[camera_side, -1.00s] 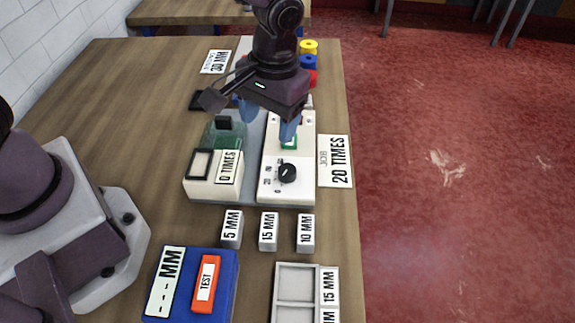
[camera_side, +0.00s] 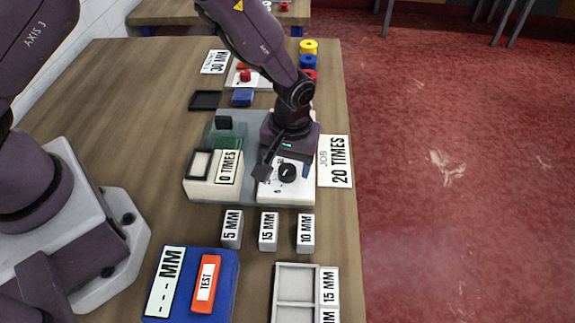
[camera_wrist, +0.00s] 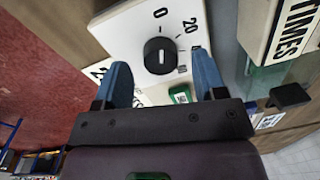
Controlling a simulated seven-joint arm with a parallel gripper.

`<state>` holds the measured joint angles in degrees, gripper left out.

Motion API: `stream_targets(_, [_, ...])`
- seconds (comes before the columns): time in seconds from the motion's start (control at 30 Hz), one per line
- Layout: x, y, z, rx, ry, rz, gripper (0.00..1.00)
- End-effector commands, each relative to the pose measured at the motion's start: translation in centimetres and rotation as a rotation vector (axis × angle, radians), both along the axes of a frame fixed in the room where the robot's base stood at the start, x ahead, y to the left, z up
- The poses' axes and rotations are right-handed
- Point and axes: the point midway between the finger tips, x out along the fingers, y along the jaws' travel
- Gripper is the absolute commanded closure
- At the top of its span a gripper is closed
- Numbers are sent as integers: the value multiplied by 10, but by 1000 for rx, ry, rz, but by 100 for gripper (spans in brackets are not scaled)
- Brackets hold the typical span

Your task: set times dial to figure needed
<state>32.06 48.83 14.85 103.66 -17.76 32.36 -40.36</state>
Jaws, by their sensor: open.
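The times dial is a round black knob (camera_side: 287,172) on a white panel (camera_side: 300,194). In the wrist view the knob (camera_wrist: 160,56) shows with 0 and 20 printed around it; I cannot tell exactly where its mark points. A counter box (camera_side: 212,187) left of the panel reads "0 TIMES". The job card (camera_side: 335,162) right of the panel reads "20 TIMES". My gripper (camera_wrist: 158,62) is open, its blue fingers apart on either side of the knob in the picture. I cannot tell whether they touch it. In the side view the gripper hangs just behind the knob.
Blocks labelled 5 MM (camera_side: 231,230), 15 MM (camera_side: 268,232) and 10 MM (camera_side: 305,234) stand in front of the panel. A blue box (camera_side: 222,270) with an orange TEST piece and a grey tray (camera_side: 296,268) lie nearer. Coloured spools (camera_side: 308,61) stand at the back.

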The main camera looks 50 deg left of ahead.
Motion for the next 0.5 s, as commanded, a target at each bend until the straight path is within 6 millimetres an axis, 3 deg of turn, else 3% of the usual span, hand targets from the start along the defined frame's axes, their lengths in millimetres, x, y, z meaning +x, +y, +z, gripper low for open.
stream_targets(0.2, [0,1,-16,0,-1,0,35])
stream_targets(0.47, [0,1,-17,-1,-2,-1,35])
stream_targets(0.5, [0,1,-17,0,-1,-1,40])
